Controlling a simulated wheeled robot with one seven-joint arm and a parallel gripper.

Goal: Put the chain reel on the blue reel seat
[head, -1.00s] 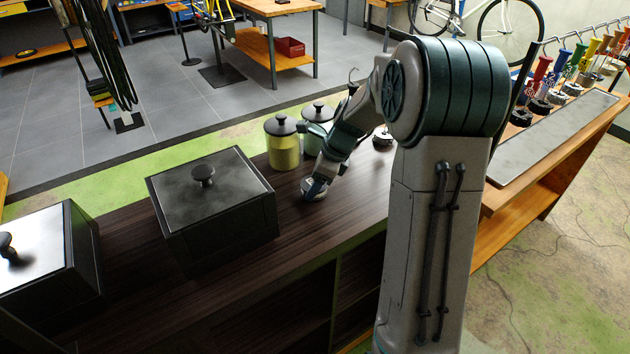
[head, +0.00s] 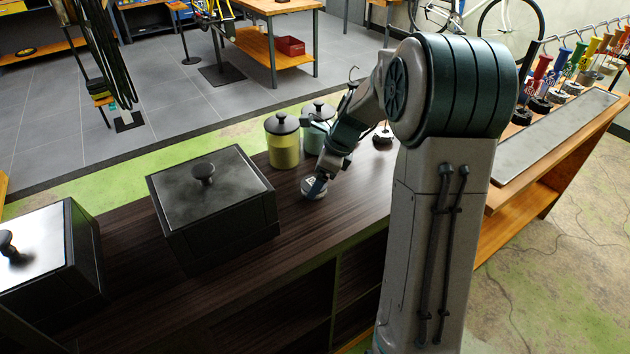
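A small round grey-and-dark piece (head: 313,189), possibly the chain reel, is on the dark wooden counter, right of the big lidded box. My gripper (head: 316,184) points down onto it, touching or very close. The fingers are too small and overlapped to show whether they are open or shut on it. A dark disc with an upright hook (head: 382,137) stands farther back on the counter. On the right bench is a row of coloured posts with dark discs at their feet. A blue post (head: 562,62) is among them; I cannot tell whether it is the blue reel seat.
A black lidded box (head: 215,215) and another box (head: 45,265) stand on the counter (head: 130,300).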

